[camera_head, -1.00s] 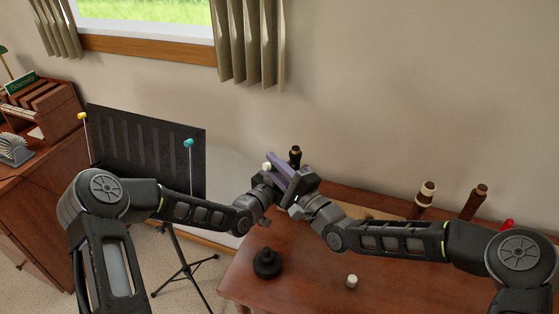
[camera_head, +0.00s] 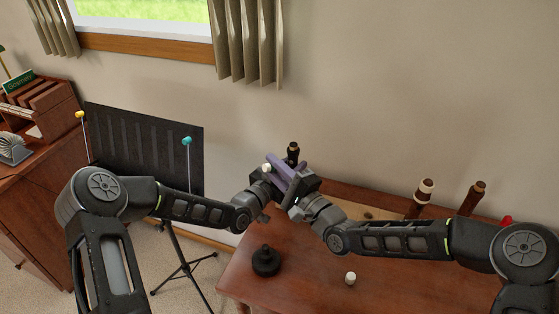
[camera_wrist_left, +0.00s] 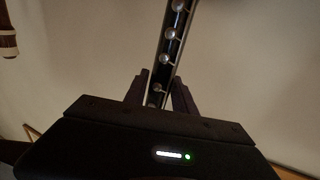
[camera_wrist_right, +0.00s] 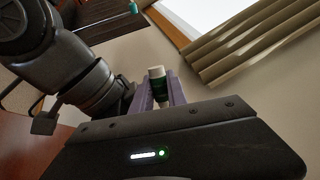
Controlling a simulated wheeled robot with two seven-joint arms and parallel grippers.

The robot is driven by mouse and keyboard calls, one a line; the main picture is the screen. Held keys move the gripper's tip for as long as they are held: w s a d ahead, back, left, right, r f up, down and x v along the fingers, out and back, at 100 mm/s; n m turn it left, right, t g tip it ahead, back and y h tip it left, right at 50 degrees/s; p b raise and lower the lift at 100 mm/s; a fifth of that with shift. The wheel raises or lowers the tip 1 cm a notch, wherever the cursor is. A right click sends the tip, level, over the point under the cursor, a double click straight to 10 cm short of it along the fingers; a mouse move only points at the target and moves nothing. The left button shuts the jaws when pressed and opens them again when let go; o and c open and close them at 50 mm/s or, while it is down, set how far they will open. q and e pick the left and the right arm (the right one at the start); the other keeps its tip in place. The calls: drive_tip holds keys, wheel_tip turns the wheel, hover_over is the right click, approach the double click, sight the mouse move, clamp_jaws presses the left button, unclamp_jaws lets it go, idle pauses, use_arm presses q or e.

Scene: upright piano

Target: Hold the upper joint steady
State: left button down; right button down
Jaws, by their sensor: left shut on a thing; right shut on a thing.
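The upper joint, a black tube with silver keys (camera_wrist_left: 168,48), runs up between the fingers of my left gripper (camera_wrist_left: 160,92), which is shut on it. In the head view, the dark end of the joint (camera_head: 293,149) shows above the crossed grippers. That white top also shows in the head view (camera_head: 267,168). Both grippers are close together above the table's back left part. The grips are partly hidden in the head view, and I cannot tell whether the tube touches the joint.
On the brown table (camera_head: 310,275) stand a black flared piece (camera_head: 266,262) and a small white cylinder (camera_head: 350,278). Two dark upright pieces (camera_head: 424,198) (camera_head: 473,198) and a red thing (camera_head: 506,221) are at the back right. A black music stand (camera_head: 150,145) is at the left.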

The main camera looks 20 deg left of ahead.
drive_tip(key=shift+w+r, duration=0.1)
drive_tip(key=shift+r, duration=0.05)
drive_tip(key=shift+w, duration=0.15)
drive_tip(key=w, duration=0.4)
drive_tip(key=shift+d, duration=0.1)
idle(0.4)
drive_tip(key=shift+r, duration=0.15)
idle(0.4)
drive_tip(key=shift+w, duration=0.4)
idle(1.3)
drive_tip(key=shift+r, duration=0.15)
drive_tip(key=shift+d, duration=0.1)
idle(0.5)
drive_tip(key=shift+w+f, duration=0.1)
drive_tip(key=shift+f, duration=0.25)
